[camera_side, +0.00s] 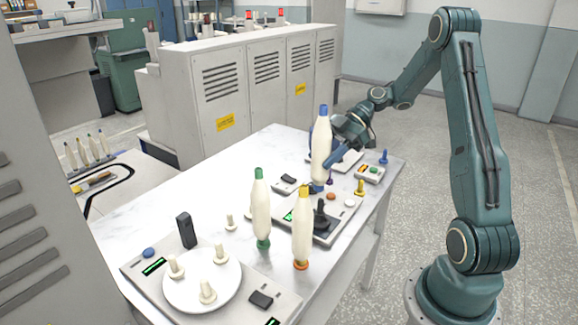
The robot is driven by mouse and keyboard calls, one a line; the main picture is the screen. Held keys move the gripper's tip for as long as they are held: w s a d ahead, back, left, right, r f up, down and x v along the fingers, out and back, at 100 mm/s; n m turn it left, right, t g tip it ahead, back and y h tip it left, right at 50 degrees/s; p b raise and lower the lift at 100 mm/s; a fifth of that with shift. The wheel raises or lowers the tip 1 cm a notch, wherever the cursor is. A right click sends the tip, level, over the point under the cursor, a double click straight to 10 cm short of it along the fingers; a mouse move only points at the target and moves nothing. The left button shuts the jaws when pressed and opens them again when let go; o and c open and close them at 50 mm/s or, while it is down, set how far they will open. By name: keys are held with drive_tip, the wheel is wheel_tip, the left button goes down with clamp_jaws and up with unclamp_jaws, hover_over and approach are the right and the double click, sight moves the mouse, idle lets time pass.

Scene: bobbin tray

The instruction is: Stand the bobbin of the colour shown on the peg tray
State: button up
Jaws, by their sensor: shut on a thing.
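My gripper (338,150) is shut on a cream bobbin with a blue top (321,143) and holds it upright near the far right of the table. The bobbin's lower end is close to a grey control unit; I cannot tell whether it touches. A green-topped bobbin (261,212) and a yellow-topped bobbin (302,232) stand upright at the middle of the table. A round white peg tray (190,302) with three cream pegs (221,254) sits on a grey unit at the near left, and no bobbin stands on it. A blue disc (148,253) is beside the tray.
A black upright block (186,231) stands behind the tray. A control unit with a black joystick (322,216) lies behind the yellow-topped bobbin. The table's far left surface (200,185) is clear.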

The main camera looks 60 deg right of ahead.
drive_tip(key=shift+s+d, duration=0.1)
drive_tip(key=shift+s, duration=0.35)
drive_tip(key=shift+f, duration=1.2)
drive_tip(key=shift+f, duration=2.5)
idle(0.6)
drive_tip(key=o, duration=1.1)
